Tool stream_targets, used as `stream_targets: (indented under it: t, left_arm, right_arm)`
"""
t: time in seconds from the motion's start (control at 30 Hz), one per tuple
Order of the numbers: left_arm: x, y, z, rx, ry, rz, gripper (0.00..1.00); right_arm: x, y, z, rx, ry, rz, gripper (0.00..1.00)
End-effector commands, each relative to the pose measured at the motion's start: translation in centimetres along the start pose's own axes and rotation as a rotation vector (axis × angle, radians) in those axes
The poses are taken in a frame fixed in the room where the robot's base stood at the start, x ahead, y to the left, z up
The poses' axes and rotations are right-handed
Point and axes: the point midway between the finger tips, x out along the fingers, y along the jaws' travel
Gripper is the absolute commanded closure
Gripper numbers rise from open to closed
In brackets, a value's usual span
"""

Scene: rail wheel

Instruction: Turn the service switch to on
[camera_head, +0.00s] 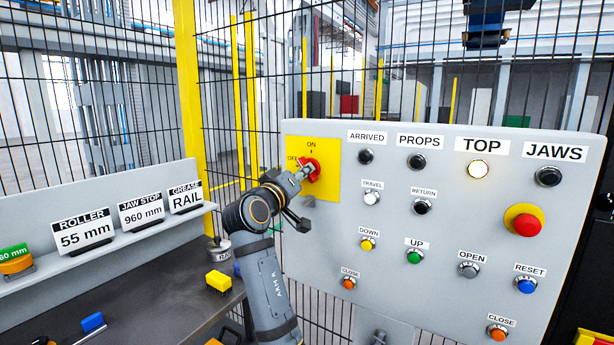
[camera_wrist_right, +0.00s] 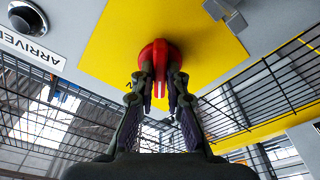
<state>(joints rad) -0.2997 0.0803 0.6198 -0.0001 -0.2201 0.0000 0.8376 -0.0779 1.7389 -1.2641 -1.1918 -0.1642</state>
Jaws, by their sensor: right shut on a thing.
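The service switch (camera_head: 313,166) is a red rotary knob on a yellow plate (camera_head: 327,186) at the upper left of the grey control panel. Its ON label is above and OFF is to the left. My right gripper (camera_head: 303,173) reaches it from the lower left. In the right wrist view, the two fingers of my right gripper (camera_wrist_right: 158,82) are shut on either side of the red switch handle (camera_wrist_right: 160,62). The fingers partly cover the labels, so the handle's exact angle is hard to read. My left gripper is not in view.
The panel (camera_head: 325,245) carries several buttons and lamps, with the TOP lamp (camera_head: 478,169) lit. A red emergency button (camera_head: 525,222) sits at the right. A shelf with label signs (camera_head: 84,232) and a dark bench with a yellow block (camera_head: 219,281) are at left. Mesh fencing stands behind.

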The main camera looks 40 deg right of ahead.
Motion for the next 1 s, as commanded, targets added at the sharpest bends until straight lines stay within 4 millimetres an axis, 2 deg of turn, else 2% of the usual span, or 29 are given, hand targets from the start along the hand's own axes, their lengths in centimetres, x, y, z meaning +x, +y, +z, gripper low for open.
stream_targets:
  t: [0.03,0.6,1.0]
  left_arm:
    - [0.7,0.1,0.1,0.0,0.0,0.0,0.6]
    - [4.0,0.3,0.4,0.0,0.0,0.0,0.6]
    - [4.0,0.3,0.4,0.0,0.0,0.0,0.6]
  right_arm:
    - [-0.1,-0.5,0.4,0.017,-0.004,-0.002,1.0]
    - [-0.1,-0.6,0.4,0.269,-0.005,0.036,1.0]
    - [0.0,-0.4,0.2,0.303,-0.005,0.042,1.0]
